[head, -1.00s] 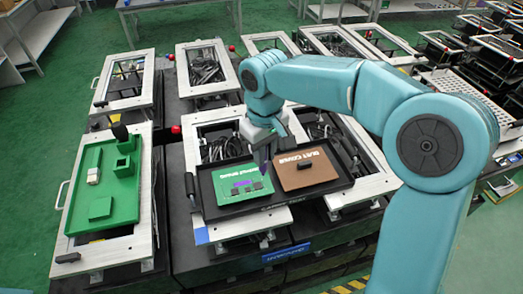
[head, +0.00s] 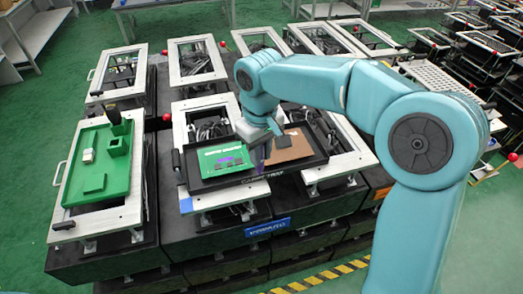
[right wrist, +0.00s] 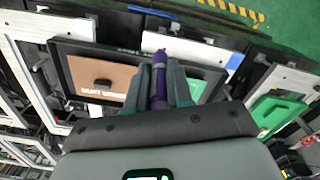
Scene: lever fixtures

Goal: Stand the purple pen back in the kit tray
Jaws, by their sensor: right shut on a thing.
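My right gripper (head: 262,148) is shut on the purple pen (head: 261,160), which hangs below the fingers over the front part of the black tray (head: 215,183). In the right wrist view, the purple pen (right wrist: 160,72) lies between the two fingers of the gripper (right wrist: 161,85), its tip reaching past them. The green kit tray (head: 82,190) lies on the left fixture, well to the left of the gripper. My left gripper is not in view.
The black tray holds a green board (head: 222,160) with purple marks and a brown board (head: 292,147) with a dark block (right wrist: 103,82). Light-framed fixtures stand behind.

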